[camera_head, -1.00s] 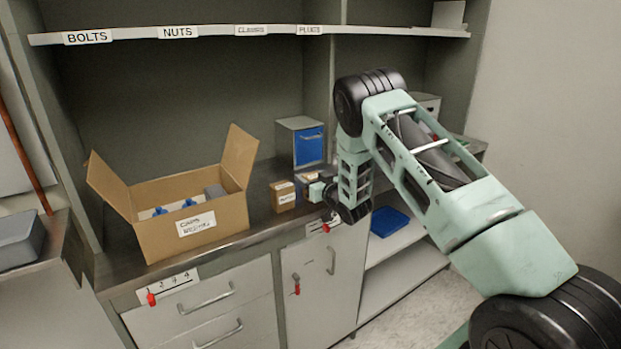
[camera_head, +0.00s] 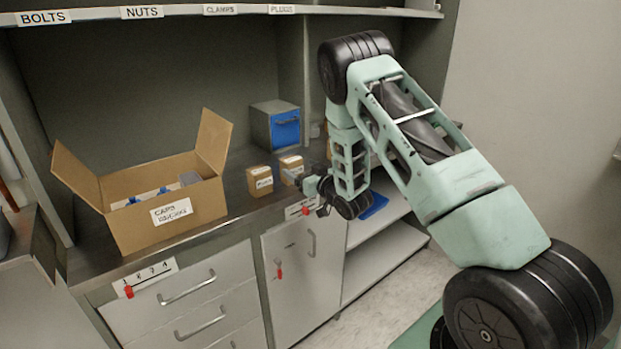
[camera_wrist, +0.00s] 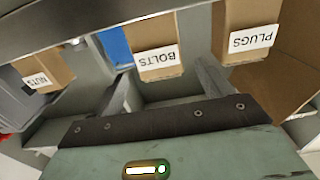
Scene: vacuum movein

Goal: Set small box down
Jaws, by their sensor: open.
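A small brown box labelled BOLTS (camera_wrist: 158,64) stands on the counter, just ahead of my gripper (camera_wrist: 165,78) in the wrist view. My gripper is open, its two fingers spread either side of the lower part of that picture, with nothing held. In the head view my gripper (camera_head: 304,181) is at the counter's front edge, right beside a small box (camera_head: 291,168) that stands upright. Another small box, labelled PLUGS (camera_wrist: 250,38), is to the right in the wrist view. A NUTS box (camera_wrist: 42,75) is to the left there.
A large open carton labelled CAPS (camera_head: 140,222) stands on the counter at left, with blue and grey things inside. A cabinet with a blue drawer front (camera_head: 285,130) stands behind the small boxes. A labelled shelf (camera_head: 185,12) runs above. Drawers (camera_head: 195,300) are below the counter.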

